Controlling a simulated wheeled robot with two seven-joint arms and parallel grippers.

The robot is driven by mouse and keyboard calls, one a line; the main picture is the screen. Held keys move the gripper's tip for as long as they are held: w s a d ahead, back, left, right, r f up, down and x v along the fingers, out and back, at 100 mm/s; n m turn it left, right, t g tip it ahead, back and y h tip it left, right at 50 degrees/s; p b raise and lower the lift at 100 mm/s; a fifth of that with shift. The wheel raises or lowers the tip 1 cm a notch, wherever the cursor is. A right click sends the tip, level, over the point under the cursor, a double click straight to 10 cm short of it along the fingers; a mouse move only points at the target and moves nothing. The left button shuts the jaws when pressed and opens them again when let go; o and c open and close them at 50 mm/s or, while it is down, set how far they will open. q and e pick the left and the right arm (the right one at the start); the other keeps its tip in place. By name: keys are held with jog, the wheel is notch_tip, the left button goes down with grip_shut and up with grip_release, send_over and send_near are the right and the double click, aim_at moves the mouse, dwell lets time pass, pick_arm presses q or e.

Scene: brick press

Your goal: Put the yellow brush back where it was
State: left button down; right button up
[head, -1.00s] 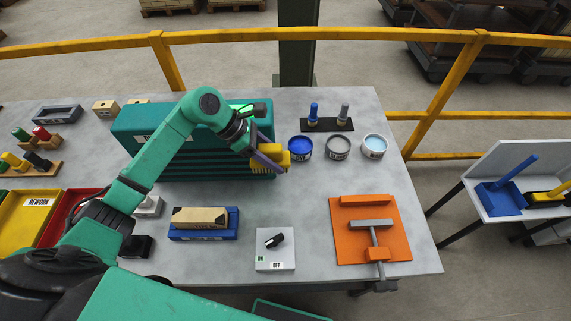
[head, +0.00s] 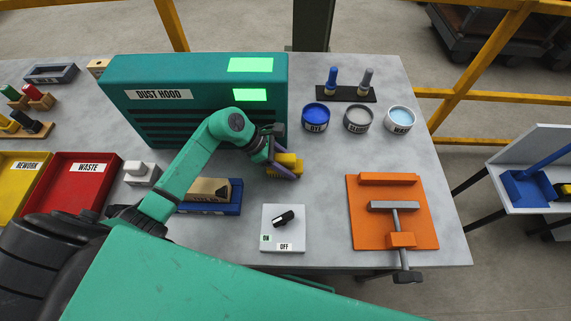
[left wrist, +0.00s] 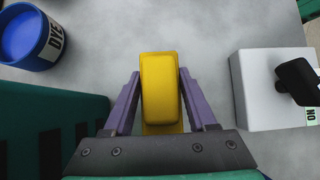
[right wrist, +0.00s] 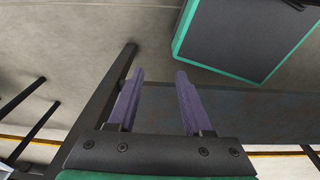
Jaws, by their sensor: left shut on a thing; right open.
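The yellow brush (head: 288,162) is held by my left gripper (head: 283,170), above the table between the dust hood and the switch box. In the left wrist view the yellow brush (left wrist: 160,90) sits between the two purple fingers of my left gripper (left wrist: 160,95), which touch its sides. Its underside is hidden. A rack at the far left (head: 28,128) holds yellow and black handled pieces; a second rack (head: 38,100) behind it holds green and red ones. My right gripper (right wrist: 158,95) is open and empty in the right wrist view, pointing at floor and dark structure.
The dust hood (head: 200,75) stands behind my left arm. Several pots, including the blue dye pot (head: 316,118), stand at right back. An orange clamp fixture (head: 420,225) is at right. Red (head: 75,205) and yellow (head: 18,205) bins are at left.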

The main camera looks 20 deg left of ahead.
pick_arm(q)
jog(key=shift+w+a+f, duration=0.1)
jog(key=shift+w+f, duration=0.05)
jog(key=shift+w, duration=0.1)
jog(key=shift+f, duration=0.15)
jog(key=shift+c, duration=1)
grip_release()
pick_arm(e)
jog(key=shift+s+f, duration=0.2)
jog(key=shift+s, duration=0.55)
jog(key=shift+w, duration=0.1)
